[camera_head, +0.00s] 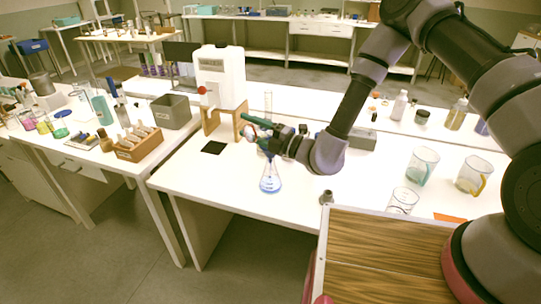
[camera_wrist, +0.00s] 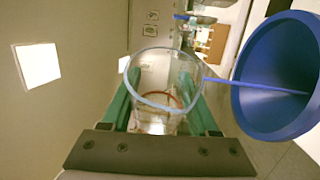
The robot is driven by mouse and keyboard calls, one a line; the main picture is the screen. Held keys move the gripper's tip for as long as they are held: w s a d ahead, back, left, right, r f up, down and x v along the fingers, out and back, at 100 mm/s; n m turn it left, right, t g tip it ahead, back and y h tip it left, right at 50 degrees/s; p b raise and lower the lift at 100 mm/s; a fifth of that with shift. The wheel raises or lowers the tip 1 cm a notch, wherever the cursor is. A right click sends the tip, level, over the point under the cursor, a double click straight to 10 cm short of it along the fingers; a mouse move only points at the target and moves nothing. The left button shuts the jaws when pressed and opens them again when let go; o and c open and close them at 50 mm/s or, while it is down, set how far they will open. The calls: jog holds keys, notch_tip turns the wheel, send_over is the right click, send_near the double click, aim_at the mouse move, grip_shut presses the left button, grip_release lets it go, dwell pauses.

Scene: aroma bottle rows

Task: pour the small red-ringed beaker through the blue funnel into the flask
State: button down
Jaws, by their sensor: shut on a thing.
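My gripper (camera_head: 258,127) is shut on the small clear beaker (camera_wrist: 150,104), between its two green fingers in the wrist view. A red ring shows on the beaker. The wrist view is rolled sideways, and the beaker appears tilted. The blue funnel (camera_wrist: 252,82) is just right of the beaker there, its wide mouth open to view. A thin blue streak runs from the beaker's rim into the funnel and looks like a stream. The flask (camera_head: 270,181) stands on the white table below my gripper in the head view, with blue at its bottom.
A white dispenser (camera_head: 221,77) on a wooden stand is behind left of the flask. A tall glass cylinder (camera_head: 268,103) stands behind my gripper. Glass jugs (camera_head: 421,166) and a beaker (camera_head: 402,202) are at the right. The table's front edge is close to the flask.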

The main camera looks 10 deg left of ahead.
jog(key=n, duration=0.2)
jog(key=shift+s+a+r+n+g+h, duration=0.2)
jog(key=shift+s+n+g+h, duration=0.1)
jog(key=shift+s+h, duration=0.1)
jog(key=shift+w+f, duration=0.1)
jog(key=n, duration=0.1)
jog(key=f+n+h, duration=0.1)
jog(key=s+n, duration=0.1)
jog(key=shift+a+f+n+h, duration=0.15)
jog(key=shift+a+n+h, duration=0.15)
jog(key=shift+f+n+h, duration=0.4)
jog(key=shift+f+n, duration=0.05)
jog(key=shift+n, duration=0.35)
